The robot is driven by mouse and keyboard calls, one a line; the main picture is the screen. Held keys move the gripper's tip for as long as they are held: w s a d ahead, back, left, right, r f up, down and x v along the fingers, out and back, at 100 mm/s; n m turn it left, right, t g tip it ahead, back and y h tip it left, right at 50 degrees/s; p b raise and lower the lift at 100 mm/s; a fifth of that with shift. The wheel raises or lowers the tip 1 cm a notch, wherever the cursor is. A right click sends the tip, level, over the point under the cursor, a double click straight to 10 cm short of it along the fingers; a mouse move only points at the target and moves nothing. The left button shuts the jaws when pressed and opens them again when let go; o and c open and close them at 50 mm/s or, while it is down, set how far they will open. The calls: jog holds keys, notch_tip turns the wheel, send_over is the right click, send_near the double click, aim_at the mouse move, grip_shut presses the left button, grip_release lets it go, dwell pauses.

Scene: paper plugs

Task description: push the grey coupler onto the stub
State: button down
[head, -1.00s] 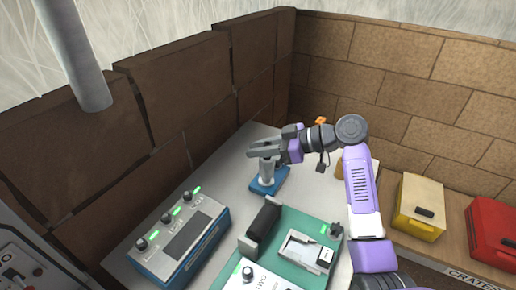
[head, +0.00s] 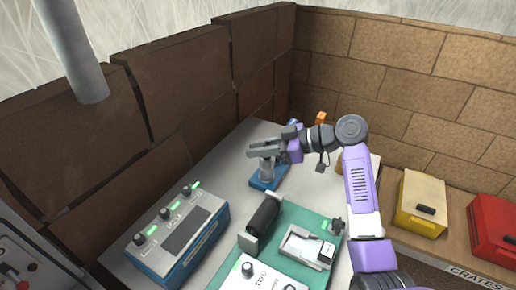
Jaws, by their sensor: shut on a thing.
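My gripper (head: 256,153) is above the blue base (head: 262,184) near the back of the table, its jaws pointing left. It is shut on the grey coupler (head: 267,163), a pale upright cylinder just under the jaws. The coupler stands over the blue base, in line with where the stub would be. The stub cannot be told apart from the coupler at this size, so I cannot tell whether the coupler is around it or only above it. The jaws hide the coupler's top.
A blue box with knobs and green lights (head: 178,240) stands at the front left. A green board (head: 283,225) with a black cylinder (head: 263,214) lies in front of the gripper. Yellow (head: 421,204) and red (head: 492,228) crates are at the right. Brown walls close the back and left.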

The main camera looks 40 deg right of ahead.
jog(key=shift+f, duration=0.3)
jog(key=c, duration=1.2)
grip_release()
jog(key=shift+c, duration=0.2)
jog(key=b+v, duration=0.1)
jog(key=v, duration=0.7)
jog(key=b+v, duration=0.1)
jog(key=v, duration=0.6)
jog(key=shift+s+d, duration=0.2)
jog(key=shift+s, duration=0.05)
jog(key=shift+r, duration=0.1)
